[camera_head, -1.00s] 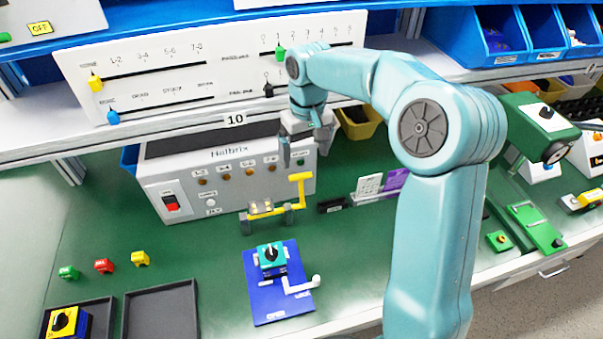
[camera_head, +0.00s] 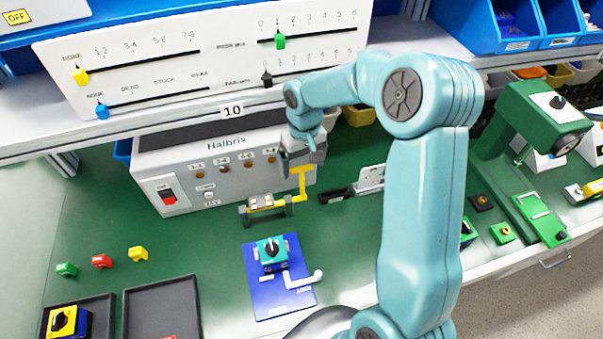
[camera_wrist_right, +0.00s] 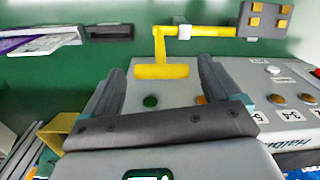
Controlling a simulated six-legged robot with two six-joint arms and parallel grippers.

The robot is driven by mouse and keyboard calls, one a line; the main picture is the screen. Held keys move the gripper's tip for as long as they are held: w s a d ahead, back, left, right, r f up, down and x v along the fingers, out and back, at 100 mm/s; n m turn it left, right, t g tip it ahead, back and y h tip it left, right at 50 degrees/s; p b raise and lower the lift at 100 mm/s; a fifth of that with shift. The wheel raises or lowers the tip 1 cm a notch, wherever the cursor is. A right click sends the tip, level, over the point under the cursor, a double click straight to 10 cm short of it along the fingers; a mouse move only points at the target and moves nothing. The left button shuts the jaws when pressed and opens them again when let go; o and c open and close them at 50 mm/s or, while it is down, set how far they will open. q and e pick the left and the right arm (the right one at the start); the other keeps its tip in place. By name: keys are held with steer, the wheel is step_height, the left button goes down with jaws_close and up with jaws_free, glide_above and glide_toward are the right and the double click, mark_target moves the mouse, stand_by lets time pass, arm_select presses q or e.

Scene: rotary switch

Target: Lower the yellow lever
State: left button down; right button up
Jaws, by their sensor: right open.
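The yellow lever (camera_head: 302,183) stands up from a small fixture on the green bench, in front of the grey Halbrix box. Its crossbar handle shows in the right wrist view (camera_wrist_right: 165,71), with its stem and a yellow bar (camera_wrist_right: 207,31) leading to the fixture. My right gripper (camera_head: 302,158) is open above the lever's top, and its fingers partly hide the handle in the head view. In the right wrist view the handle lies between the two spread fingertips (camera_wrist_right: 161,66), with space on both sides. My left gripper is not in view.
The Halbrix box (camera_head: 180,165) with buttons and a red switch stands just behind the lever. A blue plate (camera_head: 272,295) with a teal rotary switch lies in front. A slider panel (camera_head: 205,60) stands on the shelf above.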

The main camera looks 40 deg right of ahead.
mark_target(302, 177)
steer(key=f, duration=0.5)
steer(key=shift+s+a+p, duration=0.1)
steer(key=shift+a+p, duration=0.1)
steer(key=shift+p, duration=0.1)
steer(key=shift+w+d+f, duration=0.15)
steer(key=shift+w+f, duration=0.05)
steer(key=shift+f, duration=0.2)
steer(key=shift+r, duration=0.1)
steer(key=shift+s, duration=0.15)
steer(key=c, duration=1.4)
